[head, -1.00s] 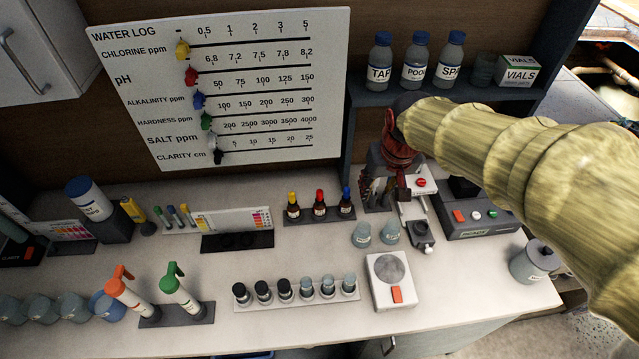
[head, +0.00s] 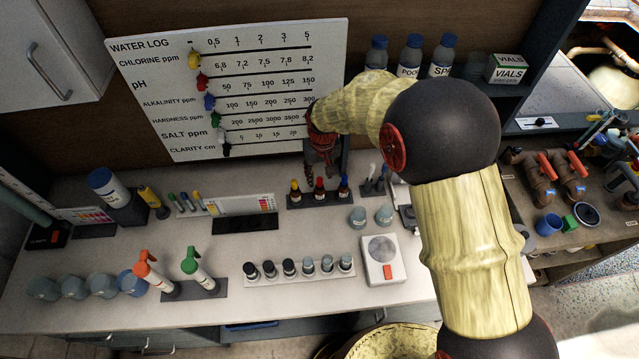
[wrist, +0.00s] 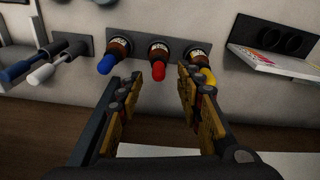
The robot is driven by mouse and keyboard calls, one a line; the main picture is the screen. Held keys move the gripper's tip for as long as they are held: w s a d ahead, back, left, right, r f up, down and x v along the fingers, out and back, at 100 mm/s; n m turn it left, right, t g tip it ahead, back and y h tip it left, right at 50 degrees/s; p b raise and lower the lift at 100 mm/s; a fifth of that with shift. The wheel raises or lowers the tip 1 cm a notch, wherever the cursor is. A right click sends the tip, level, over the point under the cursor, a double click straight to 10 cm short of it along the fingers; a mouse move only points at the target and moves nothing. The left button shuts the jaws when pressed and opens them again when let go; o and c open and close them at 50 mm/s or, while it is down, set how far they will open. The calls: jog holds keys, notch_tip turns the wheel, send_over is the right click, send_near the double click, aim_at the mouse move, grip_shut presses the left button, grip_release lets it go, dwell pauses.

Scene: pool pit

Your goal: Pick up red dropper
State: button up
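The red dropper (head: 319,192), a dark bottle with a red bulb, stands upright in the middle of a dark rack (head: 320,202), between the yellow dropper (head: 296,196) and the blue dropper (head: 344,189). My gripper (head: 322,172) points down just above the rack. In the wrist view, my gripper (wrist: 160,82) is open, and the red dropper (wrist: 157,58) shows in the gap between the fingers, not gripped. The right finger partly covers the yellow dropper (wrist: 204,70). The blue dropper (wrist: 112,57) is by the left fingertip.
Pipettes or swabs (head: 373,178) stand right of the rack, with two small cups (head: 358,217) in front. A color-chart card (head: 238,205) is on its left. The water log board (head: 235,90) is behind, and a shelf with bottles (head: 410,58) is above right.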

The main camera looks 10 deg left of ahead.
aim_at(320, 179)
jog(key=f, duration=0.2)
jog(key=w+f, duration=0.1)
jog(key=f, duration=0.1)
jog(key=shift+a+f, duration=0.15)
jog(key=shift+f, duration=0.25)
jog(key=shift+c, duration=0.3)
jog(key=c, duration=0.7)
jog(key=shift+o, duration=0.2)
